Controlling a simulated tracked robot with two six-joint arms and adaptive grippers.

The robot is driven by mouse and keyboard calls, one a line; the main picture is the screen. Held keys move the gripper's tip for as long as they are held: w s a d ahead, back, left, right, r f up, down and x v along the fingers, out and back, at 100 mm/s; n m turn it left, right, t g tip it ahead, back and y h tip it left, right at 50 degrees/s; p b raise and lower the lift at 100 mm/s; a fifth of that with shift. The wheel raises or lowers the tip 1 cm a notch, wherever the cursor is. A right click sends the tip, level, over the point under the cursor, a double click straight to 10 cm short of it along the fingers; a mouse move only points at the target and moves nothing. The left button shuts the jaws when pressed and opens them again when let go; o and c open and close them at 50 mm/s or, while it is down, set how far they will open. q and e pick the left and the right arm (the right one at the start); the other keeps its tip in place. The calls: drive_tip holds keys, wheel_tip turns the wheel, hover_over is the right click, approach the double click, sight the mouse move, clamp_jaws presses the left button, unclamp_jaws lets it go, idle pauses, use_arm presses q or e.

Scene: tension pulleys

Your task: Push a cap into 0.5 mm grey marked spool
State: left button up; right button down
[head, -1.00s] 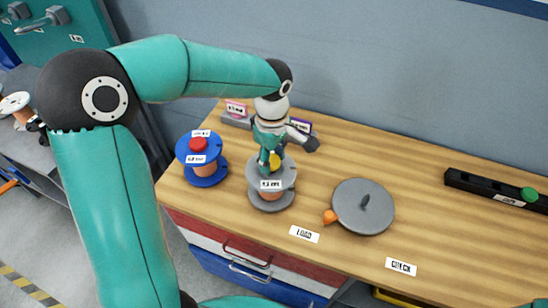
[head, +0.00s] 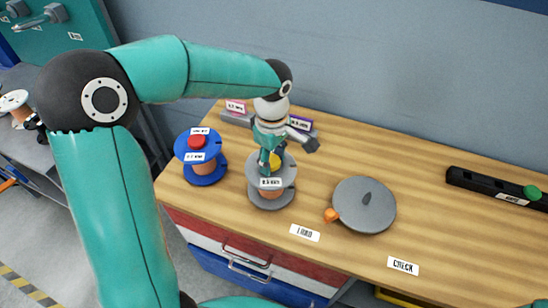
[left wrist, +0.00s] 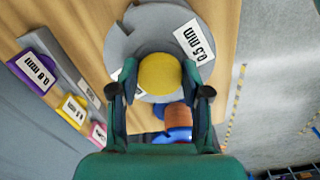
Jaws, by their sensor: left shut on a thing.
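The grey spool (head: 272,200) stands upright on the wooden bench, and its 0.5 mm label reads clearly in the left wrist view (left wrist: 194,40). My left gripper (head: 274,160) points down over the spool's top flange. It is shut on a yellow cap (left wrist: 159,73), with a finger on each side. The cap is at the middle of the flange and also shows in the head view (head: 275,160). The cap's underside is hidden, so I cannot tell how deep it sits.
A blue spool (head: 203,170) with a red cap (head: 197,141) stands to the left. A grey disc (head: 364,207) with an orange piece (head: 332,215) lies to the right. A labelled rack (left wrist: 62,75) is behind. A black rail (head: 480,185) holds a green cap (head: 532,192). The bench's middle right is clear.

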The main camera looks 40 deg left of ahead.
use_arm(q)
drive_tip(key=shift+f+b, duration=0.3)
drive_tip(key=shift+f, duration=0.2)
idle(0.5)
drive_tip(key=o, duration=1)
drive_tip(key=shift+c, duration=0.2)
wheel_tip(320, 180, up, 12)
drive_tip(key=shift+f, duration=0.15)
